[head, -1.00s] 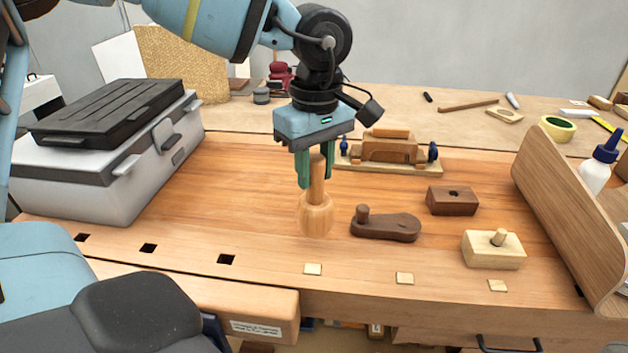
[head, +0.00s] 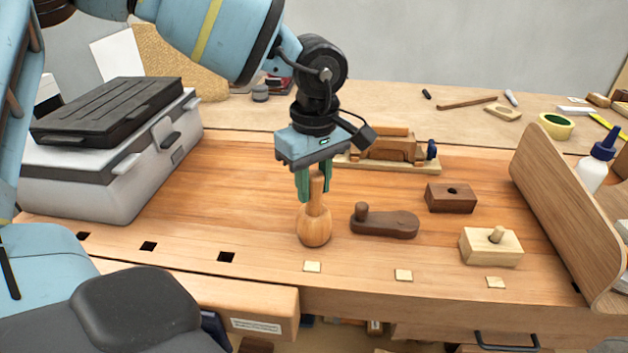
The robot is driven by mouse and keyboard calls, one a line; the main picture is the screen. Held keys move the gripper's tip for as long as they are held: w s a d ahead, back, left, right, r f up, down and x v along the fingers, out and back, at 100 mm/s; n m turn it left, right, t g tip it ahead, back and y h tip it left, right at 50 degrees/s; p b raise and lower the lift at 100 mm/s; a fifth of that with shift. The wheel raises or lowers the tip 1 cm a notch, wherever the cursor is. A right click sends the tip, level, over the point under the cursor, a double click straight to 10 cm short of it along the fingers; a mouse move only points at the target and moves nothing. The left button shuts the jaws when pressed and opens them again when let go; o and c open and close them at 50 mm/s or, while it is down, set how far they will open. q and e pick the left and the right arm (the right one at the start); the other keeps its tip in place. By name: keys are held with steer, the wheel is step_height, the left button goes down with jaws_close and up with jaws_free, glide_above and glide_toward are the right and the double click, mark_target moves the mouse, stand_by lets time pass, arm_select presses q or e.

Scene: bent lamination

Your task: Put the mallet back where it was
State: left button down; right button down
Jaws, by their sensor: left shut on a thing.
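The mallet is a light wooden tool with a rounded, turned head (head: 314,230) and a straight handle pointing up. It is upright near the front of the workbench (head: 230,190), left of a dark brown wooden piece. My left gripper (head: 313,190) points down from above, its green fingers shut on the mallet's handle. The head's underside is at or just above the bench top; I cannot tell whether it touches. My right gripper is not in view.
A dark wooden piece with a peg (head: 390,223) lies close right of the mallet. A dark block (head: 451,199), a pale block with a peg (head: 490,247) and a curved laminated panel (head: 550,200) stand farther right. A grey toolbox (head: 110,180) is at left; bench between is clear.

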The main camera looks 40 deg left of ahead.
arm_select(q)
steer(key=c, duration=1.1)
jaws_free()
steer(key=shift+r, duration=0.1)
step_height(320, 180, up, 12)
steer(key=shift+r, duration=0.1)
